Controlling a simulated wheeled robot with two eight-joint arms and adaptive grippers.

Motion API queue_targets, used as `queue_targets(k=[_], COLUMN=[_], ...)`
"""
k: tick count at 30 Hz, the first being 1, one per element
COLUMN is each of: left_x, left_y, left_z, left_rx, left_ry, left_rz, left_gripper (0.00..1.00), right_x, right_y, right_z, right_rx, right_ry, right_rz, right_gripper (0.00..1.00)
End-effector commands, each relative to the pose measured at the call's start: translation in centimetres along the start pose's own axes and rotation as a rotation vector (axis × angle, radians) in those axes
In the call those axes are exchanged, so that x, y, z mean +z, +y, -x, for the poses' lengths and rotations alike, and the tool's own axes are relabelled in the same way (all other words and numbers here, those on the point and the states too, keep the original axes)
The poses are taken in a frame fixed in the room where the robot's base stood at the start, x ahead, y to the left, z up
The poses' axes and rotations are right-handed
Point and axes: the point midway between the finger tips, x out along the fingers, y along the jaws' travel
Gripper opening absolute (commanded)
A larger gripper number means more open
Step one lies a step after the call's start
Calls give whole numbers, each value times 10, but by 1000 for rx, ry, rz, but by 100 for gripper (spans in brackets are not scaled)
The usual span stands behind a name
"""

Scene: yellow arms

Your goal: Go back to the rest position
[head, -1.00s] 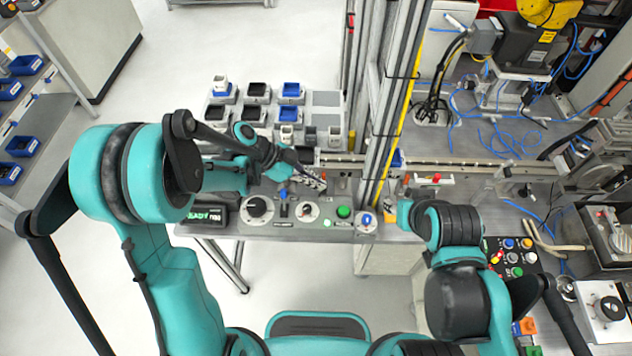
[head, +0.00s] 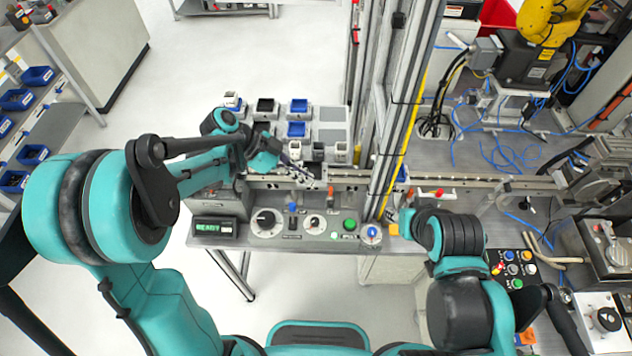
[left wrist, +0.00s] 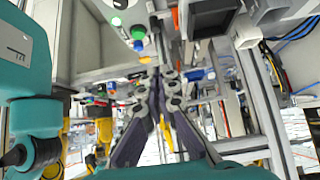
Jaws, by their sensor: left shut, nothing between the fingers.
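My left gripper (head: 308,178) is above the back part of the control panel, near the rail, touching nothing that I can make out. In the left wrist view its two dark fingers (left wrist: 158,85) come together with nothing between them. My left arm bends in from the left side of the head view. My right arm shows at the right of the panel, bent over the bench edge. Its gripper cannot be made out.
The control panel (head: 290,236) has dials, a green button (head: 350,224) and a display reading READY (head: 214,227). Several small bins (head: 297,107) stand behind the rail (head: 346,181). A metal post (head: 405,100) rises right of the bins.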

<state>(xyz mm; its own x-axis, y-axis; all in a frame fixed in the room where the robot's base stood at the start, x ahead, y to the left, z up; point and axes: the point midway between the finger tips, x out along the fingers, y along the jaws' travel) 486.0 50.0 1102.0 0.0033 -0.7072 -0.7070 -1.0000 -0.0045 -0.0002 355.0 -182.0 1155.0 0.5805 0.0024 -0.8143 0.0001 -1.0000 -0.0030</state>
Motion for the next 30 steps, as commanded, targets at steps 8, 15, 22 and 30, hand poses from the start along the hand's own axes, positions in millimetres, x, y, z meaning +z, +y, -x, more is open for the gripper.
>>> queue_targets(k=[8, 15, 22, 30], left_x=[0, 0, 0, 12], left_y=[0, 0, 0, 20], left_z=[18, 18, 18, 18], left_rx=[-1, 0, 0, -93], left_ry=[0, 0, 0, -112], left_rz=[1, 0, 1, 228], left_gripper=[0, 0, 0, 0], right_x=[-2, -2, -2, 12], right_y=[0, 0, 0, 0], right_z=[2, 2, 2, -16], right_rx=[0, 0, 0, 0], right_ry=[0, 0, 0, 0], right_rz=[0, 0, 0, 0], right_gripper=[40, 40, 40, 40])
